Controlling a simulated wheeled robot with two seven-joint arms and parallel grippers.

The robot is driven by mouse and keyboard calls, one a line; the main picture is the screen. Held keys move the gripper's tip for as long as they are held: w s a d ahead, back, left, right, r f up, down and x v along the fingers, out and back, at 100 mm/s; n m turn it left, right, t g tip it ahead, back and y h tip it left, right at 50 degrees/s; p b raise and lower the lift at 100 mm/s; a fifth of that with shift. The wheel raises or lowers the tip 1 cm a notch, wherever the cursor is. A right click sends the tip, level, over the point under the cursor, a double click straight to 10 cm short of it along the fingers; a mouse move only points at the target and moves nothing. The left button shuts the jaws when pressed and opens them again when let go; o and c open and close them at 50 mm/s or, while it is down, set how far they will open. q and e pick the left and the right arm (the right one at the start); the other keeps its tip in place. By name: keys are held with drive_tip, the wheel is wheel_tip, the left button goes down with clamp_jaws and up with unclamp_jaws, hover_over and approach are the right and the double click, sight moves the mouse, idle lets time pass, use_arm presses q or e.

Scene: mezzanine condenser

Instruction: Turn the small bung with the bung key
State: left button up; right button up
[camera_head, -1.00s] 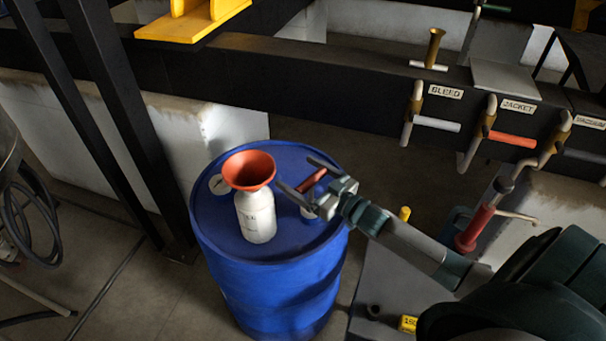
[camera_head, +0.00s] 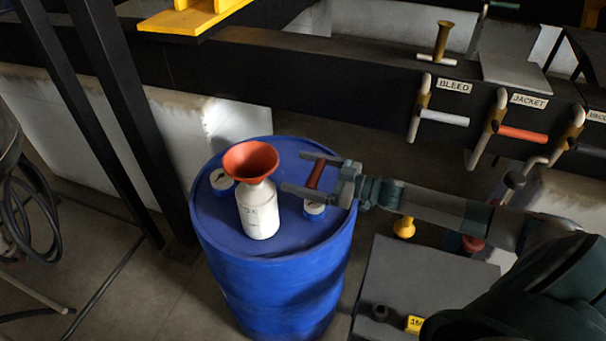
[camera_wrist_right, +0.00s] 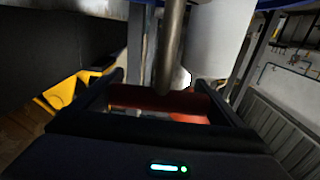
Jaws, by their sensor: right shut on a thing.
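The blue drum (camera_head: 290,258) stands upright with its top in view. The small bung (camera_head: 314,211) is a pale cap with a blue rim at the right of the drum top. A larger bung (camera_head: 222,183) sits at the left. My right gripper (camera_head: 303,172) is shut on the red handle of the bung key (camera_head: 315,176), above the small bung. The wrist view shows the red handle (camera_wrist_right: 150,98) across the fingers and the grey shaft (camera_wrist_right: 171,45). Whether the key is seated in the bung cannot be told. My left gripper is not in view.
A white bottle (camera_head: 259,212) with a red funnel (camera_head: 250,161) stands on the drum top, left of the gripper. Behind runs a black beam (camera_head: 300,86) with BLEED and JACKET handles. A grey bench (camera_head: 420,285) lies at the right.

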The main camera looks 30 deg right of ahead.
drive_tip(key=shift+s+a+r+n+g+y, duration=0.15)
drive_tip(key=shift+r+n+g+y, duration=0.5)
drive_tip(key=shift+r+g, duration=0.15)
drive_tip(key=shift+s+a+r+n+g+y, duration=0.1)
drive_tip(key=shift+s+r+n+g+y, duration=0.05)
drive_tip(key=shift+r+n+g+y, duration=0.7)
drive_tip(key=shift+s+a+r+n+g+y, duration=0.15)
drive_tip(key=shift+r+n+g+y, duration=0.4)
drive_tip(key=shift+r, duration=0.4)
idle(0.3)
